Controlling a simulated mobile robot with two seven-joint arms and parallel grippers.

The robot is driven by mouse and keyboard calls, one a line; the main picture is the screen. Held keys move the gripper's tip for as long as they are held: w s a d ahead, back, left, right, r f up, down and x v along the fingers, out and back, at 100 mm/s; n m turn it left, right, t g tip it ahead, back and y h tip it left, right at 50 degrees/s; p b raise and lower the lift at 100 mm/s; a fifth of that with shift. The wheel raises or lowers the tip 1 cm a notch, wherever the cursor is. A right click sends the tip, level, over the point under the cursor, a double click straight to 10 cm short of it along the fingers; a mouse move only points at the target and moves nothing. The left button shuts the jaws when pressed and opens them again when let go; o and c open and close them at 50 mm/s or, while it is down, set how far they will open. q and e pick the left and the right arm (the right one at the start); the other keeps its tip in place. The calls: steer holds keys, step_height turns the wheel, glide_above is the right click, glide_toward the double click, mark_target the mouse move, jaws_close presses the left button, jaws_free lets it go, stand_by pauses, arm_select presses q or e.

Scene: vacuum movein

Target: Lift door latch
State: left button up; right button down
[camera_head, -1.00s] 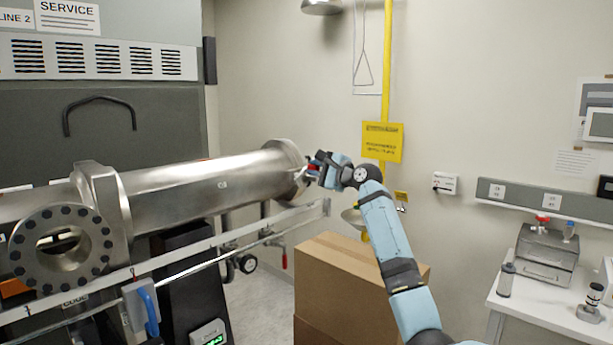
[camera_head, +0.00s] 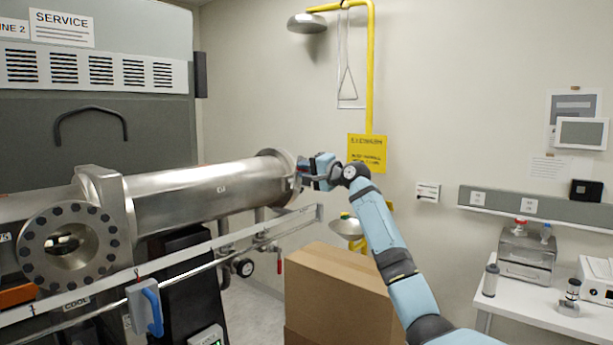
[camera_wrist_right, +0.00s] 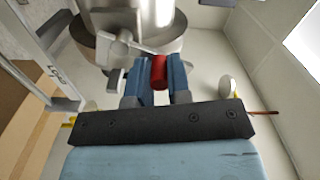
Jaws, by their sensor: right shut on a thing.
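A steel tube chamber (camera_head: 215,192) runs across the left of the head view, with its round end flange (camera_head: 280,170) facing right. The door latch shows in the wrist view as a grey metal lever (camera_wrist_right: 116,50) with a red grip (camera_wrist_right: 159,72), in front of the chamber's round end. My right gripper (camera_head: 303,168) is at the flange. In the wrist view its blue fingers (camera_wrist_right: 154,80) are shut on the red grip. The fingers hide the latch in the head view. My left gripper is out of view.
A flat rail (camera_head: 200,248) runs below the tube, with a blue handle (camera_head: 152,312) at its left. Cardboard boxes (camera_head: 340,290) stand under my right arm. A yellow shower pipe (camera_head: 370,70) is on the wall behind. A white bench (camera_head: 530,315) is at right.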

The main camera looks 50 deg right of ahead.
steer(key=n, duration=0.1)
steer(key=a+n+b, duration=0.1)
steer(key=n, duration=0.2)
steer(key=shift+a+r+n, duration=0.15)
steer(key=shift+a+n, duration=0.15)
steer(key=shift+n, duration=0.1)
stand_by(0.4)
steer(key=c, duration=1.4)
jaws_free()
steer(key=shift+a, duration=0.1)
steer(key=o, duration=0.3)
steer(key=shift+a, duration=0.15)
